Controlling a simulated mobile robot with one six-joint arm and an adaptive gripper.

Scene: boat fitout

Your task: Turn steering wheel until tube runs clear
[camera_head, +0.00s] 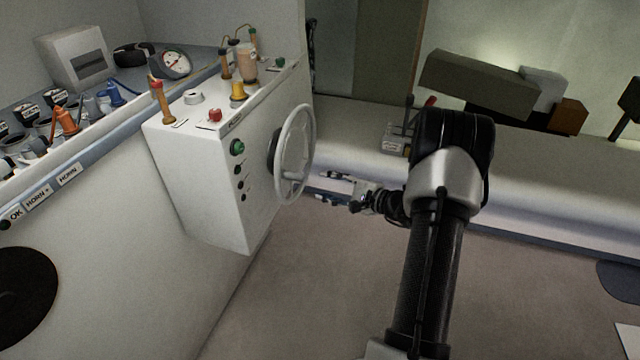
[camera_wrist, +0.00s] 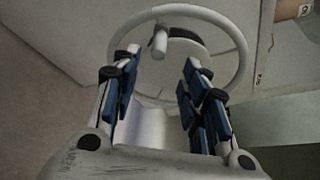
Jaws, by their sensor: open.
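The steering wheel (camera_head: 295,150) is a pale grey ring on the side of the white console. It also shows in the wrist view (camera_wrist: 240,50), with its hub and a knob-like stub (camera_wrist: 158,42) near the middle top. My gripper (camera_head: 328,188) is to the right of the wheel's lower part, with a gap in the picture. In the wrist view its blue-padded fingers (camera_wrist: 153,85) are spread apart and empty, with the lower rim showing between and beyond them. A clear container (camera_head: 248,64) with brownish contents and a thin tube (camera_head: 236,40) stands on the console top.
A long pale bench (camera_head: 540,190) runs behind my arm. The floor (camera_head: 300,300) below is clear.

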